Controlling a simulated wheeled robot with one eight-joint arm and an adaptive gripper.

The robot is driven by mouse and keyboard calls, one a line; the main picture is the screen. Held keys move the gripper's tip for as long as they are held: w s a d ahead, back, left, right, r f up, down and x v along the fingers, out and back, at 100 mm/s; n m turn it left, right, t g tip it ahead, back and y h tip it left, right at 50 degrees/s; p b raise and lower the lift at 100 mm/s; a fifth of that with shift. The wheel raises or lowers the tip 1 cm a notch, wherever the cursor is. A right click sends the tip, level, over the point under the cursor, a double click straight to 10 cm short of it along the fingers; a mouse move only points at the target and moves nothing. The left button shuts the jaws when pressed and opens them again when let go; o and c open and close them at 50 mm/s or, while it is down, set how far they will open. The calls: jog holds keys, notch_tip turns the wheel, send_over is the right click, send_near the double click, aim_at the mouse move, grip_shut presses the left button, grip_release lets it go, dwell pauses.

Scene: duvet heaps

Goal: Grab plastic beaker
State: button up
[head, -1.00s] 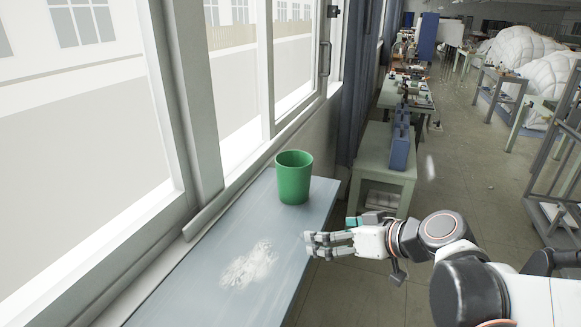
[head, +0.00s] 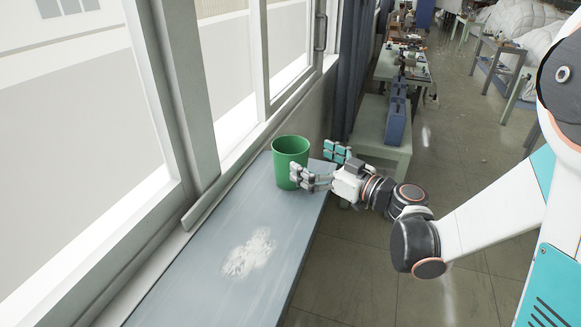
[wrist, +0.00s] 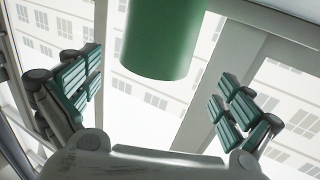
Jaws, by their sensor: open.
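The plastic beaker (head: 289,160) is green and stands upright near the far end of the grey-blue sill by the window in the head view. My gripper (head: 316,164) is at its right side, with one finger overlapping the beaker's lower right in the picture and the other behind and to the right. In the wrist view the beaker (wrist: 160,40) shows at the top centre, ahead of and between the spread teal-padded fingers of my gripper (wrist: 155,95). The gripper is open and empty. I cannot tell whether a finger touches the beaker.
The sill (head: 190,270) carries a whitish patch (head: 248,254) in front of the beaker. The window frame (head: 172,120) runs close along its left. A pale green table (head: 385,150) with blue objects stands behind to the right. Floor is open right of the sill.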

aim_at(279, 143)
jog(key=shift+w+d+b+x, duration=0.1)
jog(key=shift+b+x, duration=0.2)
jog(key=shift+x, duration=1.6)
jog(key=shift+w+d+b+x, duration=0.15)
jog(key=shift+b+x, duration=0.15)
jog(key=shift+x, duration=1.55)
jog(key=shift+f, duration=0.15)
jog(key=c, duration=1.5)
